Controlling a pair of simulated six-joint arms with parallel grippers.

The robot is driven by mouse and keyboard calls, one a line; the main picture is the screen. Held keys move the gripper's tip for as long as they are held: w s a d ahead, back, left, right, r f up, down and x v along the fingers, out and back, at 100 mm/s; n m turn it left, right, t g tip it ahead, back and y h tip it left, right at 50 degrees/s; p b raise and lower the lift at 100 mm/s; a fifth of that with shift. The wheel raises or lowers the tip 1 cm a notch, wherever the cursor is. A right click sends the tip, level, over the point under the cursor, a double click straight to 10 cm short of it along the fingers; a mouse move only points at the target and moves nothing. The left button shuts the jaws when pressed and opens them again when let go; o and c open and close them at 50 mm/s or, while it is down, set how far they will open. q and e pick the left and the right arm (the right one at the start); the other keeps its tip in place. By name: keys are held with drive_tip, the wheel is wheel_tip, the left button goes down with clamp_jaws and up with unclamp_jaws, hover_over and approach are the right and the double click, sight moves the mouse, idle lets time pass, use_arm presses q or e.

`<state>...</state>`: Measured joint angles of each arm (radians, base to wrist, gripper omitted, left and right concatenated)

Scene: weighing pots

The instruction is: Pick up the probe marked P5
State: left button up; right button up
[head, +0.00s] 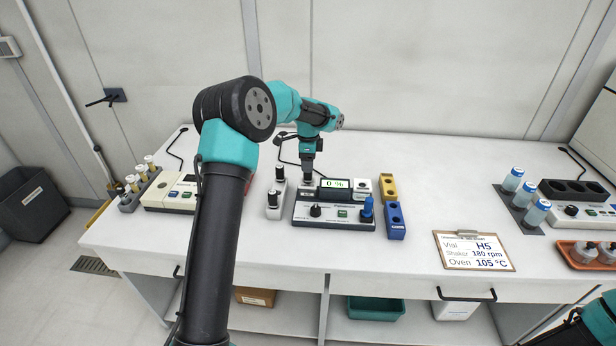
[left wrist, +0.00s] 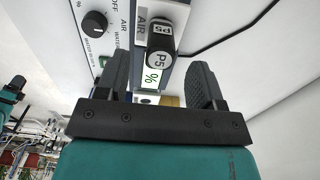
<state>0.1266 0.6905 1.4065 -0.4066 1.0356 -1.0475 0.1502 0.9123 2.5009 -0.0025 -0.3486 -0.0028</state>
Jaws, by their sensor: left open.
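The probe marked P5 (left wrist: 159,58) has a black cap with white P5 labels. In the left wrist view it stands at the AIR label (left wrist: 143,27) of the meter, between the two fingers, with a gap visible on each side. My left gripper (head: 308,176) is open and points down over the back left of the blue-and-white meter (head: 334,211), whose display (head: 335,184) reads 0 %. In the head view the gripper mostly hides P5. My right gripper is out of view.
Black-capped probes stand in grey holders (head: 275,212) left of the meter. A clipboard (head: 473,250) lies right; the table between is clear.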

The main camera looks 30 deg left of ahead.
sight(308, 179)
use_arm(q)
drive_tip(key=shift+f, duration=2.5)
drive_tip(key=c, duration=1)
